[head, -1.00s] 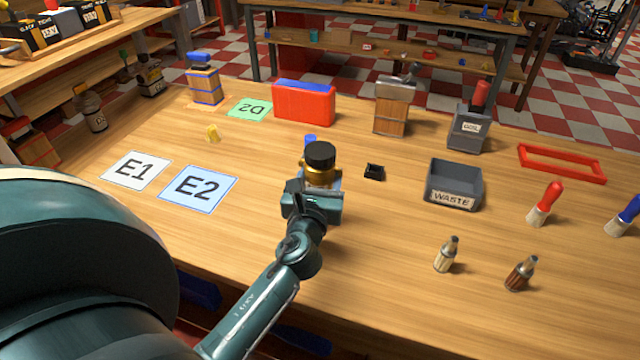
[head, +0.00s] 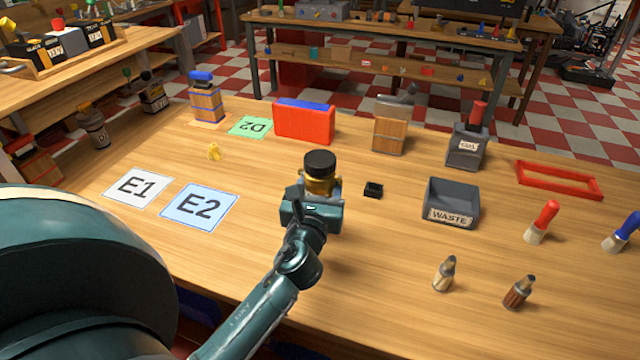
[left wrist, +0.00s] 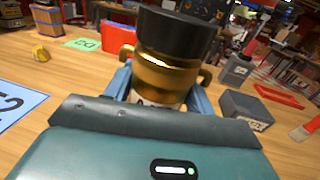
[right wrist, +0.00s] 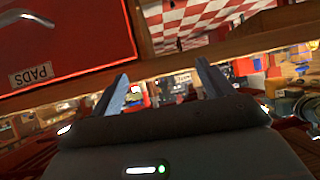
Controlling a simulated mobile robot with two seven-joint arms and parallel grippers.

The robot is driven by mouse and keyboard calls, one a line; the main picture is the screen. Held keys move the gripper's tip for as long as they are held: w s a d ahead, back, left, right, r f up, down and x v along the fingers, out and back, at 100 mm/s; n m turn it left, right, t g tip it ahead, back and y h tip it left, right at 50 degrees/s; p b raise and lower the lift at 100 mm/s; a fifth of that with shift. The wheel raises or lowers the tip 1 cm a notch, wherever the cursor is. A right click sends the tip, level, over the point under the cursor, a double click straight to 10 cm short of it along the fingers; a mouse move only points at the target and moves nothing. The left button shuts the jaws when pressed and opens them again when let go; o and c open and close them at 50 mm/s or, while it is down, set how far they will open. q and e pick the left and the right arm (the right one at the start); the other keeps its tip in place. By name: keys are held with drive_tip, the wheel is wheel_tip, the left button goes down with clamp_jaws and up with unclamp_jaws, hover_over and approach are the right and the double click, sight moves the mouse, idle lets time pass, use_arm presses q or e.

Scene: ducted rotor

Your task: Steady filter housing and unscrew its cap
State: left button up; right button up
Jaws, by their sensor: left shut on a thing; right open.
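The filter housing (head: 320,184) is a gold-brown body standing upright on the wooden table. Its black cap (head: 320,162) sits on top. My left gripper (head: 312,205) is shut on the housing from the near side. In the left wrist view the housing (left wrist: 165,75) is between the two blue-grey fingers, with the cap (left wrist: 180,35) above them. The housing's lower part is hidden by the gripper. My right gripper (right wrist: 160,85) is open and empty in the right wrist view, near a red drawer front. It is outside the head view.
A small black part (head: 373,190) and the WASTE bin (head: 452,203) stand right of the housing. Cards E1 (head: 137,187) and E2 (head: 198,206) lie to the left. Brushes (head: 541,222) stand at right. A red drawer (right wrist: 65,40) labelled PADS is beside my right gripper.

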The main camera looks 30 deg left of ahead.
use_arm(q)
drive_tip(key=shift+r, duration=0.1)
drive_tip(key=shift+c, duration=1.1)
drive_tip(key=shift+d, duration=0.1)
